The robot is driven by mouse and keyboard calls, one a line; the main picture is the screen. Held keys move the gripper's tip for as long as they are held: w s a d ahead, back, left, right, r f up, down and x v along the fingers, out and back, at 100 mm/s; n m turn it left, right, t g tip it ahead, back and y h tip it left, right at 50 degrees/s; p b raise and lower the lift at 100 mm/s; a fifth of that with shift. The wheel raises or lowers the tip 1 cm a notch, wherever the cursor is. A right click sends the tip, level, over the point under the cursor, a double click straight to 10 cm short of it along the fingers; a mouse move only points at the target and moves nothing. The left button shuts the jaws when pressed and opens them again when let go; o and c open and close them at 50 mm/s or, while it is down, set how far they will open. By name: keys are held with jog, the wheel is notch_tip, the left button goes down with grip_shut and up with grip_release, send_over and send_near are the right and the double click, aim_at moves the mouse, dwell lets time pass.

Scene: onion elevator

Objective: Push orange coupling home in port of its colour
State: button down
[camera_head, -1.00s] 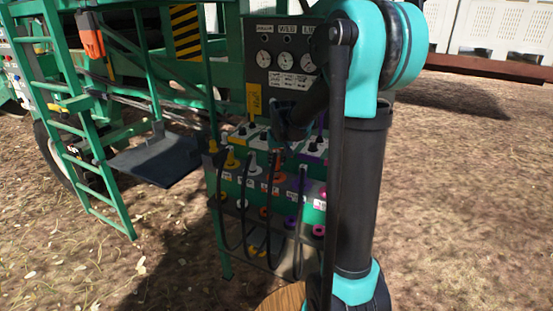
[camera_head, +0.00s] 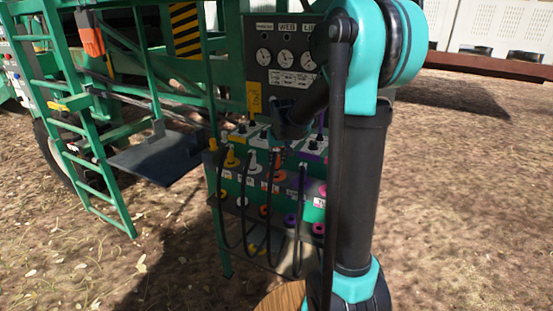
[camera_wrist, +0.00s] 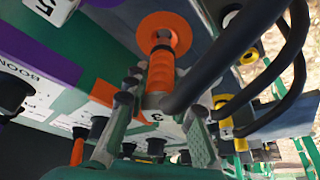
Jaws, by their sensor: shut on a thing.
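The orange coupling (camera_wrist: 160,76), a ribbed cylinder, is between the two grey fingers of my gripper (camera_wrist: 160,104) in the wrist view. The gripper is shut on it. An orange ring (camera_wrist: 165,23) with a round opening lies in line with the coupling's far end. I cannot tell how deep the coupling sits in it, or whether they touch. In the head view, an orange ring (camera_head: 280,175) shows on the green panel below my wrist. My fingers and the held coupling are mostly hidden there.
Thick black hoses (camera_wrist: 245,50) loop close to the right of the coupling. A yellow coupling (camera_head: 231,158) and a white coupling (camera_head: 254,163) stand to the left on the panel. Purple parts (camera_head: 291,221) lie to the right. A gauge board (camera_head: 285,55) rises above.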

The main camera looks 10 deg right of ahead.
aim_at(276, 168)
jog(key=shift+f, duration=1.75)
dwell(4.8)
jog(key=c, duration=1.2)
grip_release()
jog(key=o, duration=0.4)
jog(key=shift+r, duration=0.1)
